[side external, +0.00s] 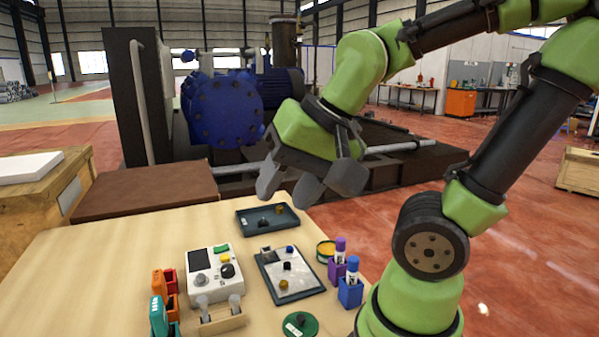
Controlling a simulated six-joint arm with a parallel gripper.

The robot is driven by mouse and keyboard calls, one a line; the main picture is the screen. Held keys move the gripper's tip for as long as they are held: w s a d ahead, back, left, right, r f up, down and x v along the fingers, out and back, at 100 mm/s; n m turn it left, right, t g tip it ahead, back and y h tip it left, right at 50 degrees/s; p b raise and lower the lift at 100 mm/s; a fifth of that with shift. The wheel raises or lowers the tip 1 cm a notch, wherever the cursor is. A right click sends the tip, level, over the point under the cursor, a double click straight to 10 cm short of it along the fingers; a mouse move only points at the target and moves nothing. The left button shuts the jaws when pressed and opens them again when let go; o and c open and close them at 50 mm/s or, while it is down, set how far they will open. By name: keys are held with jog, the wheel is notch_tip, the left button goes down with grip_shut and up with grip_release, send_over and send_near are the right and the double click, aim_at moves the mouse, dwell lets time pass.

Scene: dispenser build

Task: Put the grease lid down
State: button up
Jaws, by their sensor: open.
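A green round lid with a dark knob (300,324), which looks like the grease lid, lies flat on the table at the front edge of the picture. A small round tin with yellow contents (326,250) stands open near the right side of the table. My gripper (308,190) is open and empty, raised above the far right part of the table. It is well apart from the lid and the tin.
A dark tray (243,221) and a tray with a pale sheet and small knobs (300,285) lie mid-table. Purple (336,276) and blue (350,293) holders carry upright tubes. A white device (214,271) and orange and green holders (170,287) stand left. The table's left part is clear.

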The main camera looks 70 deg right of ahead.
jog(key=r+n, duration=0.1)
jog(key=n, duration=0.1)
jog(key=s+a+n+t, duration=0.1)
jog(key=s+r+n, duration=0.1)
jog(key=n, duration=0.1)
jog(key=shift+s+a+r+n+y, duration=0.1)
jog(key=shift+a+r+n+y, duration=0.2)
jog(key=shift+a+r+y, duration=0.1)
